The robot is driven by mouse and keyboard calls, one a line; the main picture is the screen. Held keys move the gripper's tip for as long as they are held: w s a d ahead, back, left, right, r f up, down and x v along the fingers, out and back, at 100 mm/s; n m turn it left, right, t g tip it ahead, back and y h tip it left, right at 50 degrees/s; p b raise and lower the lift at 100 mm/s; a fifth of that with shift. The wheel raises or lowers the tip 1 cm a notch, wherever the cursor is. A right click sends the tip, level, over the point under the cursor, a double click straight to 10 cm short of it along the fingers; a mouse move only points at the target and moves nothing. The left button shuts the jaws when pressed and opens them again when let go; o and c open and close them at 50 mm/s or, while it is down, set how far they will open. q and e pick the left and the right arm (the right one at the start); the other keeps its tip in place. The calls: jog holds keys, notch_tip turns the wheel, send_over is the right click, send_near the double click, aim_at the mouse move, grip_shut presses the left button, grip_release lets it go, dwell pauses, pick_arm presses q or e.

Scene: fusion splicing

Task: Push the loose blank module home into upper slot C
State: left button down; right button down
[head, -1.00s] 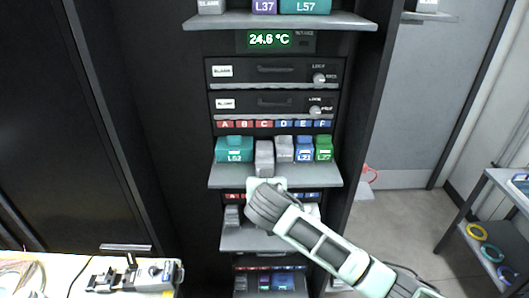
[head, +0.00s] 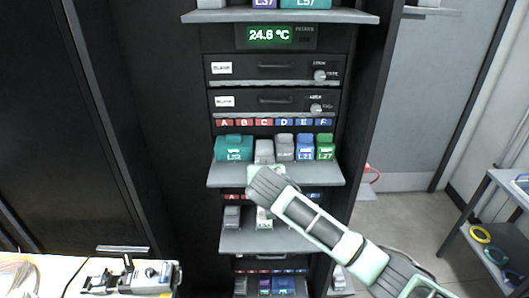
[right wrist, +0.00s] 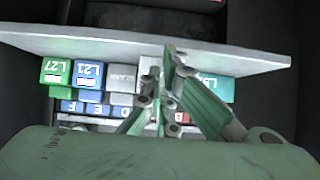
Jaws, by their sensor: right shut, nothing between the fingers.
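The upper row has slot labels A to F. The grey blank module (head: 264,150) stands under the red C label (head: 264,123). Its lower front is partly hidden by my right gripper (head: 262,174), so I cannot tell whether it is fully seated. My right gripper is shut and empty, right in front of this module; contact is unclear. The right wrist view shows the shut fingers (right wrist: 171,62) overlapping the grey module (right wrist: 148,67), upside down. My left gripper is not in view.
Beside slot C stand a teal L52 module (head: 234,147), another grey blank (head: 285,147), a blue L21 module (head: 305,147) and a green L27 module (head: 325,147). The upper shelf lip (head: 325,174) juts out below. A lower shelf (head: 290,241) holds more modules.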

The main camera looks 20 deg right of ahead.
jog(key=shift+w+d+b, duration=0.25)
jog(key=shift+w, duration=0.55)
jog(key=shift+w+d+b, duration=0.2)
jog(key=shift+w+b, duration=0.05)
jog(key=shift+w, duration=0.55)
jog(key=shift+w+d+b, duration=0.25)
jog(key=shift+w, duration=0.55)
jog(key=shift+w+d+b, duration=0.2)
jog(key=shift+w+b, duration=0.1)
jog(key=shift+w, duration=0.45)
jog(key=shift+w+d+b, duration=0.2)
jog(key=shift+w+b, duration=0.15)
jog(key=shift+w, duration=0.35)
jog(key=shift+w+d+b, duration=0.2)
jog(key=shift+w+b, duration=0.1)
jog(key=shift+w, duration=0.45)
jog(key=shift+s+a+r+p, duration=0.1)
jog(key=shift+s+a+p, duration=0.1)
jog(key=shift+s+p, duration=0.4)
jog(key=s+p, duration=0.1)
jog(key=s, duration=0.1)
jog(key=s+a+p, duration=0.1)
jog(key=s+p, duration=0.1)
jog(key=shift+r, duration=0.1)
jog(key=s, duration=0.1)
jog(key=s+p, duration=0.1)
jog(key=shift+s+a, duration=0.3)
jog(key=shift+a, duration=0.1)
jog(key=shift+f, duration=0.2)
